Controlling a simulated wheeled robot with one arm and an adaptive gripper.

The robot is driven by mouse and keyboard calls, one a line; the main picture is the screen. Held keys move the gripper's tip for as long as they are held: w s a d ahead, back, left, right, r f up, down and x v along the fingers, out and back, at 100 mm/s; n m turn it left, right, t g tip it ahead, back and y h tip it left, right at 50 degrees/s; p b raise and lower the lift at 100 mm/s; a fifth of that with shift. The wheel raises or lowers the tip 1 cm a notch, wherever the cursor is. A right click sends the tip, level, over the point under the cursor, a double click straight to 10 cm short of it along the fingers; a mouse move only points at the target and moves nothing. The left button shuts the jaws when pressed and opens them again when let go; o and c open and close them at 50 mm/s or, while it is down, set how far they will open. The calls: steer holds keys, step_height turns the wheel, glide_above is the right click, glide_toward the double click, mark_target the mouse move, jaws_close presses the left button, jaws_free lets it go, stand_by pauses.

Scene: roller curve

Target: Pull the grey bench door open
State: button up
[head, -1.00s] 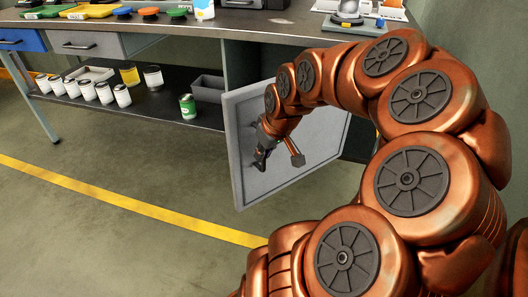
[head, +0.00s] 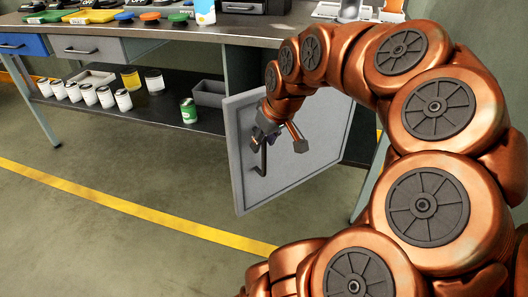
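The grey bench door (head: 305,165) stands swung out from the bench, its face angled toward me. A dark upright bar handle (head: 262,160) is on the door's left part. My gripper (head: 281,142) is in front of the door at the handle's upper end. Its two fingers are spread apart, one by the top of the handle and one to its right. I cannot tell whether a finger touches the handle. My copper arm hides part of the door's upper edge and the bench behind it.
The workbench top (head: 265,30) carries tools and coloured lids. The lower shelf (head: 165,110) holds several white cans, a green can (head: 188,110) and a grey bin (head: 209,94). A yellow line (head: 140,210) crosses the open floor in front.

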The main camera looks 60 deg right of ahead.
steer(key=shift+r, duration=2.25)
